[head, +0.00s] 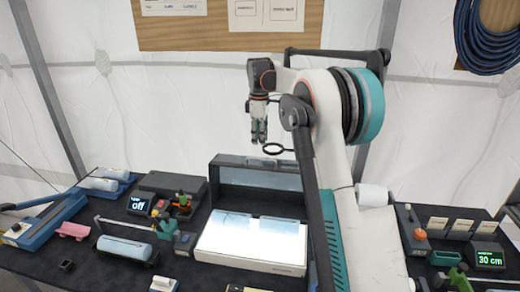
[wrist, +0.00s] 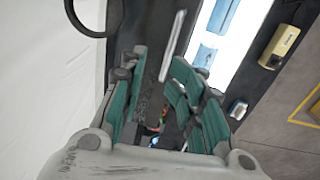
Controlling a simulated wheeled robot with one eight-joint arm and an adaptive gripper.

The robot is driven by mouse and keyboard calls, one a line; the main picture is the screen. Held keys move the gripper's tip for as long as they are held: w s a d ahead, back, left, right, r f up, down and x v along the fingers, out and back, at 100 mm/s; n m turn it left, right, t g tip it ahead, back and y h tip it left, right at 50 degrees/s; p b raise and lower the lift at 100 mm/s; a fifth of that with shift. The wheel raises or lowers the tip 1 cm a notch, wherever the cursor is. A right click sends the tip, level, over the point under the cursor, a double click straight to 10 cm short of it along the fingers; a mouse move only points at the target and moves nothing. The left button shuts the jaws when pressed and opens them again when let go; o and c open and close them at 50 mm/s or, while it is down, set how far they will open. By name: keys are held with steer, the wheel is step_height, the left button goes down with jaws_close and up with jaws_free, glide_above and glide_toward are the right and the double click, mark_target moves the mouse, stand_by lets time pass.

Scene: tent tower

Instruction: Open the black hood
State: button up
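The black hood (head: 232,162) stands raised along the back edge of a white light box (head: 250,264), with its pale inner face showing. The box's bright top is uncovered and carries pale blue translucent pieces. My gripper (head: 259,139) points down above and behind the hood, apart from it. In the wrist view my gripper (wrist: 157,58) has its teal-padded fingers spread with a gap between them and holds nothing. The bright panel (wrist: 228,22) shows beyond the right finger. A dark strip lies beyond the fingers; I cannot tell how much of it is hood.
Left of the light box are a pale cylinder on a stand (head: 124,248), an "off" display (head: 139,204) and small coloured items. A "30 cm" display (head: 490,259) stands at right.

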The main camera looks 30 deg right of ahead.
steer(key=shift+s+a+r, duration=0.1)
steer(key=shift+r, duration=1.6)
steer(key=s+a+m+t+b, duration=0.2)
steer(key=s+a+m+b, duration=0.15)
steer(key=s+a, duration=0.45)
steer(key=s+a+m+t+b, duration=0.2)
steer(key=s+a+b, duration=0.2)
steer(key=s, duration=0.8)
steer(key=s+a+f+m+t+b, duration=0.1)
steer(key=s+a+f+m+b, duration=0.1)
steer(key=s+f, duration=0.6)
steer(key=s+a+f+m+t+b, duration=0.1)
steer(key=s+a+f+m+b, duration=0.2)
steer(key=s+f, duration=0.6)
steer(key=s+a, duration=0.1)
steer(key=s, duration=0.3)
steer(key=shift+a+t, duration=0.25)
steer(key=shift+t, duration=0.15)
